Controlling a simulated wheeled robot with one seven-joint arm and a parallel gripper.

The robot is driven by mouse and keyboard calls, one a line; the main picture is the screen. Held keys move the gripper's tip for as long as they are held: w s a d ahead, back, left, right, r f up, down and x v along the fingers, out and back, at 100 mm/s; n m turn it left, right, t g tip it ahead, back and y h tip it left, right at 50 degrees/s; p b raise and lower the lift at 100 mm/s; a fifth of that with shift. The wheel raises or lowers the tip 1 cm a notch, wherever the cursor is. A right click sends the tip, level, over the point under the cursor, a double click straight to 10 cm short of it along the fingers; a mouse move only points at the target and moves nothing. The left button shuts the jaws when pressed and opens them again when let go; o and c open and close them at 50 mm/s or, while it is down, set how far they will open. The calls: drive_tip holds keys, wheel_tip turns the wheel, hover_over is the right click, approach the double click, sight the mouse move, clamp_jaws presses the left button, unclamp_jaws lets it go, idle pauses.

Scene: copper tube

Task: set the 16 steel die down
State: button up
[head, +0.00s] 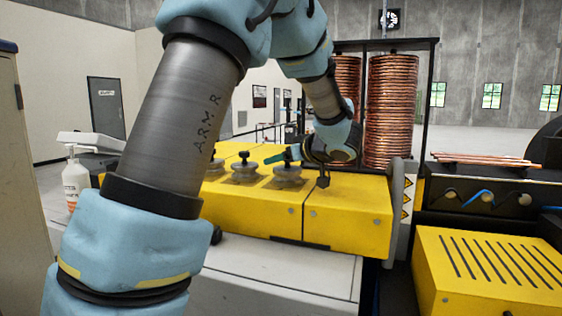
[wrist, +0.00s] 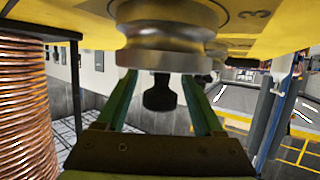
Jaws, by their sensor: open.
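A round, grooved steel die (wrist: 172,48) with a black knob (wrist: 160,94) fills the top middle of the wrist view, which is upside down. It appears to rest on the yellow bench top (head: 345,195). In the head view this looks like the rightmost die (head: 288,172). No number 16 is readable on it. My gripper (wrist: 160,80) is open, its green fingers on either side of the knob with gaps visible. In the head view my gripper (head: 278,157) is partly hidden by my wrist.
More steel dies (head: 245,170) with black knobs stand to the left on the yellow top. Tall copper coils (head: 390,110) stand behind in a black frame. A pump bottle (head: 75,180) is at the left. Copper tubes (head: 485,159) lie at the right.

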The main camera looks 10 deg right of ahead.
drive_tip(key=b+v, duration=0.2)
drive_tip(key=v, duration=1)
